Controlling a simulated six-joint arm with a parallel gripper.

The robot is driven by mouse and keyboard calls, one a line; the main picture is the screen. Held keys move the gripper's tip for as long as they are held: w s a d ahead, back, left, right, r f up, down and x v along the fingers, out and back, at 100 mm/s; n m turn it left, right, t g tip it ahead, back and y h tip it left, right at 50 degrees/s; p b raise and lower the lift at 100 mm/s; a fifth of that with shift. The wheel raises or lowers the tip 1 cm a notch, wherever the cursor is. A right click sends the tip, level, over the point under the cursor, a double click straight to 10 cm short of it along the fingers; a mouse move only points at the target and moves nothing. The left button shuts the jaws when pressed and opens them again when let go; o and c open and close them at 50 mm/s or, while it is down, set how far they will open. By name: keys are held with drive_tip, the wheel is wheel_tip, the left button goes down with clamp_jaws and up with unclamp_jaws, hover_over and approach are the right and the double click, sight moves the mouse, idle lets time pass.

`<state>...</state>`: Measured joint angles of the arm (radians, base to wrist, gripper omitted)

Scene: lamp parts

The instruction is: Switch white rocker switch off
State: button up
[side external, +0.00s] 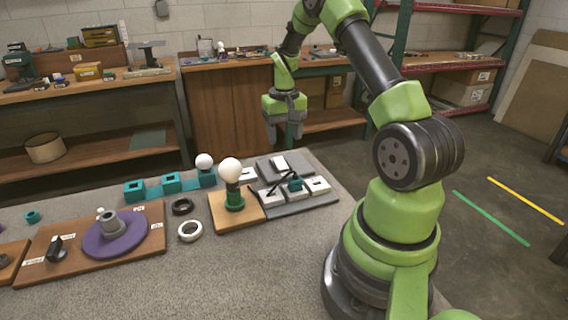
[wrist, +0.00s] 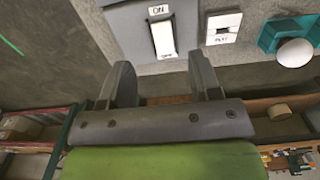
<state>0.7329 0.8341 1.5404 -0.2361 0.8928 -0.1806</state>
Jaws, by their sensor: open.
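The white rocker switch (wrist: 163,38) sits on a grey plate (wrist: 126,27), between an "ON" label and an "OFF" label in the wrist view. In the side view the white rocker (side external: 279,162) is at the back of the grey board. I cannot tell which end is pressed in. My gripper (side external: 285,138) hangs above and behind the board, apart from it. In the wrist view its two fingers (wrist: 160,66) are spread and empty, with the rocker beyond them, roughly between their lines.
A lamp with a cream-white bulb (side external: 230,171) and green holder stands on a wooden base left of the board. White modules (side external: 318,186) and a dark cable lie at the front. Teal holders (side external: 172,182) stand left. A purple disc (side external: 114,236) lies farther left.

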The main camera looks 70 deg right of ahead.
sight(284, 168)
wheel_tip(284, 168, down, 9)
drive_tip(key=shift+r, duration=0.1)
idle(0.3)
